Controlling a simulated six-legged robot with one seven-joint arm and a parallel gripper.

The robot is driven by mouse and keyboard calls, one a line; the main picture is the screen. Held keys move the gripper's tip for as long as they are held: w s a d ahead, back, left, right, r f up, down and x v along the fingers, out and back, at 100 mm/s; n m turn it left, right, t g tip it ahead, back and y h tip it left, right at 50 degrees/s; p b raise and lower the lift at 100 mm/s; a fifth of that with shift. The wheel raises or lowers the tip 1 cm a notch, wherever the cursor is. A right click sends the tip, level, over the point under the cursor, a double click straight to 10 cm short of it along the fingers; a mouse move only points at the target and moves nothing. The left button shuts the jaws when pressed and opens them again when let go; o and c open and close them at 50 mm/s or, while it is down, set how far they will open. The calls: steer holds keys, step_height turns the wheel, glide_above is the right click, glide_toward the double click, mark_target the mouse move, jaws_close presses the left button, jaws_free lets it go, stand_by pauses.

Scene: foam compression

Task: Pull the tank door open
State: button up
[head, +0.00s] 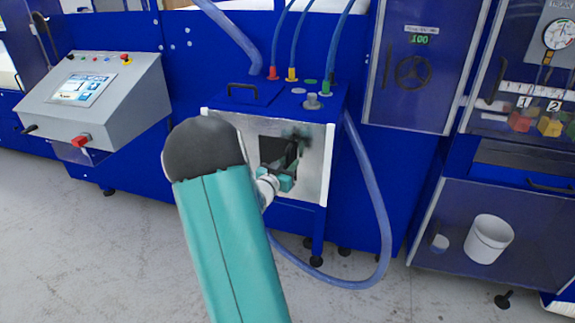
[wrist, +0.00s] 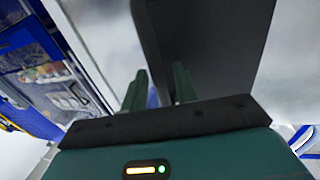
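The tank (head: 290,100) is a blue box with a silver front door panel (head: 318,165). A dark, roughly square area shows in the middle of that front, and I cannot tell whether it is a handle, an opening or a reflection. My gripper (head: 285,180) is at the lower part of this area, and my arm hides the panel's left side. In the wrist view, the two green fingers of my gripper (wrist: 159,90) stand apart with a visible gap. A dark grey panel (wrist: 215,50) with a narrow edge lies just beyond them, its edge between the fingertips. Contact is unclear.
Hoses rise from the tank's top, and a thick blue hose (head: 370,190) loops down its right side. A grey control console (head: 100,100) stands left. A cabinet with a white bucket (head: 488,238) stands right. The grey floor (head: 400,300) in front is clear.

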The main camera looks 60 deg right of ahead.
jaws_close()
steer(key=shift+a, duration=0.1)
